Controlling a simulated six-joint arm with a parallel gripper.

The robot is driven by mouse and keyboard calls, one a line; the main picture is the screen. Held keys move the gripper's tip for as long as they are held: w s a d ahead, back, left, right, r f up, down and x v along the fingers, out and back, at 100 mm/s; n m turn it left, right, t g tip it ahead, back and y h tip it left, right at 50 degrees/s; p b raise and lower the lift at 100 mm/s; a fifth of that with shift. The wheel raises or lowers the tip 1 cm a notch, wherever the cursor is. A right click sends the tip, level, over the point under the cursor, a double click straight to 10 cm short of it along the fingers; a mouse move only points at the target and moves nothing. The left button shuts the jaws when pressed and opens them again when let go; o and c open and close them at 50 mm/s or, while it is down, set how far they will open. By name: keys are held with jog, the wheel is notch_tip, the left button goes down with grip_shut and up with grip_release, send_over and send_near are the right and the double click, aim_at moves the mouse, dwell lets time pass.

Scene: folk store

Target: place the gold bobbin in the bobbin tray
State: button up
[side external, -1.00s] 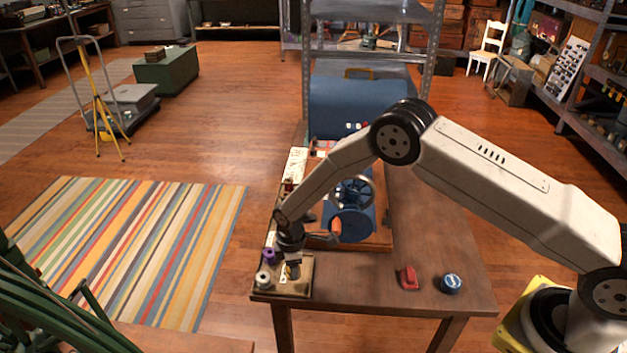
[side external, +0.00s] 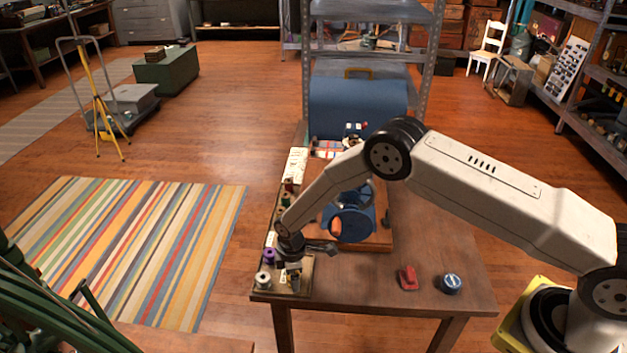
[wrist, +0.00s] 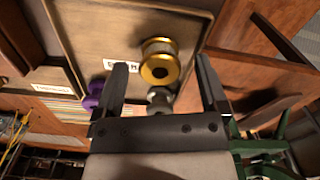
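The gold bobbin (wrist: 160,62) stands in the bobbin tray (wrist: 92,28), on or beside a white label, in the wrist view. In the side view it is small beside the tray's wooden floor (side external: 303,288). My gripper (wrist: 162,62) is open; its two fingers show on either side of the gold bobbin with clear gaps, and nothing is held. A grey bobbin (wrist: 159,99) and a purple bobbin (wrist: 93,101) are also in the wrist view.
A blue machine with a handwheel (side external: 352,222) on a wooden base stands just behind the tray. A red object (side external: 408,278) and a dark blue round object (side external: 451,284) lie at the table's front right. The table between them and the tray is clear.

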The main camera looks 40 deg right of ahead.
dwell(0.3)
notch_tip(320, 180, up, 12)
jog(key=shift+r, duration=0.15)
dwell(0.7)
dwell(0.5)
jog(key=s+d+r+m+t, duration=0.1)
jog(key=s+d+r+m, duration=0.65)
jog(key=s+r, duration=0.3)
jog(key=s+d+r+m, duration=0.2)
jog(key=s, duration=0.4)
jog(key=s+d+r+m+t, duration=0.1)
jog(key=s+d+m, duration=0.2)
jog(key=s, duration=0.3)
jog(key=shift+s+r+t, duration=0.2)
jog(key=shift+r+t, duration=0.1)
jog(key=shift+r, duration=0.05)
jog(key=shift+d, duration=0.1)
